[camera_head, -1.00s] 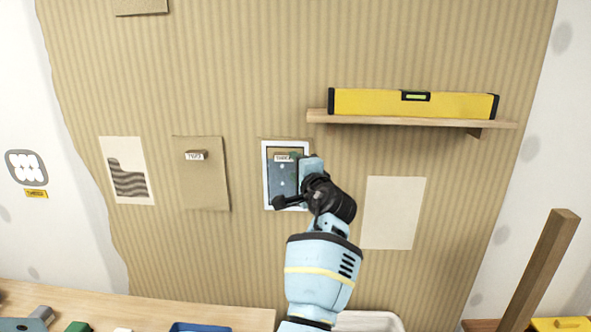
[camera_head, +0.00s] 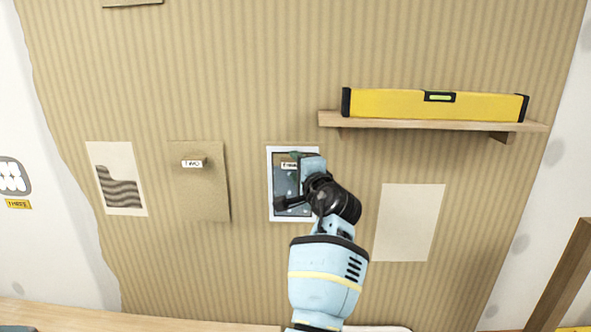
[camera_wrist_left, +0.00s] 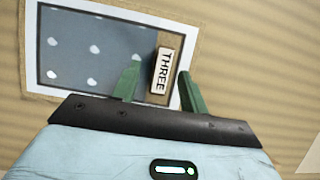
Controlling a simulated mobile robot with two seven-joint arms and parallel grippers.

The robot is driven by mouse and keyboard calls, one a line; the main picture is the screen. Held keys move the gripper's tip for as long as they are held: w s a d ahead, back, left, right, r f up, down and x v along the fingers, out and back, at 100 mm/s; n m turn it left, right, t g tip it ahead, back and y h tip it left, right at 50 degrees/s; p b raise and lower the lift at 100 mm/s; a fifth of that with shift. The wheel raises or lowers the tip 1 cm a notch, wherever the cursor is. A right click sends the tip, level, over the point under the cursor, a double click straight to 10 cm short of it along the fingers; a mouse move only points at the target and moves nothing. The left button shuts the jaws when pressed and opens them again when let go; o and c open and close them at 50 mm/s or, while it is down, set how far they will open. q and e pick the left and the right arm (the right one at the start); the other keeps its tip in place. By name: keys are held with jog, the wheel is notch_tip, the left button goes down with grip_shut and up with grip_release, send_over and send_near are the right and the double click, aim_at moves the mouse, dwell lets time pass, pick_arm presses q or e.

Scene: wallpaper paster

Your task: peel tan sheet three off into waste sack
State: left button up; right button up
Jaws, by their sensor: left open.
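Tan sheet three shows in the left wrist view as a narrow tan strip (camera_wrist_left: 176,42) bearing a white tab marked THREE (camera_wrist_left: 165,71). The tab also shows in the head view (camera_head: 289,165), near the top of a white-bordered blue-grey print with white dots (camera_head: 285,213). My left gripper (camera_wrist_left: 156,80) is open, its green fingers on either side of the tab. Whether they touch it I cannot tell. In the head view the left gripper (camera_head: 301,178) covers the print's right part. My right gripper is not in view. No waste sack can be made out.
Tan sheet two (camera_head: 200,205) hangs left of the print, beside a wavy-pattern sheet (camera_head: 112,158). A blank cream sheet (camera_head: 408,225) is at right. A shelf (camera_head: 440,122) bearing a yellow spirit level (camera_head: 400,102) juts out above right. A wooden post (camera_head: 568,275) stands at lower right.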

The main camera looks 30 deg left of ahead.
pick_arm(q)
jog(key=shift+a, duration=0.1)
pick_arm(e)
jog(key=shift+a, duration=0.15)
pick_arm(q)
jog(key=shift+r, duration=0.1)
jog(key=shift+c, duration=1.2)
grip_shut()
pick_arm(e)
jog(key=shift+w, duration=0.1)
pick_arm(q)
jog(key=shift+s+d, duration=0.25)
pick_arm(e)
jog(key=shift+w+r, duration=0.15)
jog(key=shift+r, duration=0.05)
pick_arm(q)
jog(key=shift+s, duration=0.1)
jog(key=shift+s+d+p, duration=0.4)
jog(key=shift+s+p, duration=0.05)
jog(key=shift+s, duration=0.15)
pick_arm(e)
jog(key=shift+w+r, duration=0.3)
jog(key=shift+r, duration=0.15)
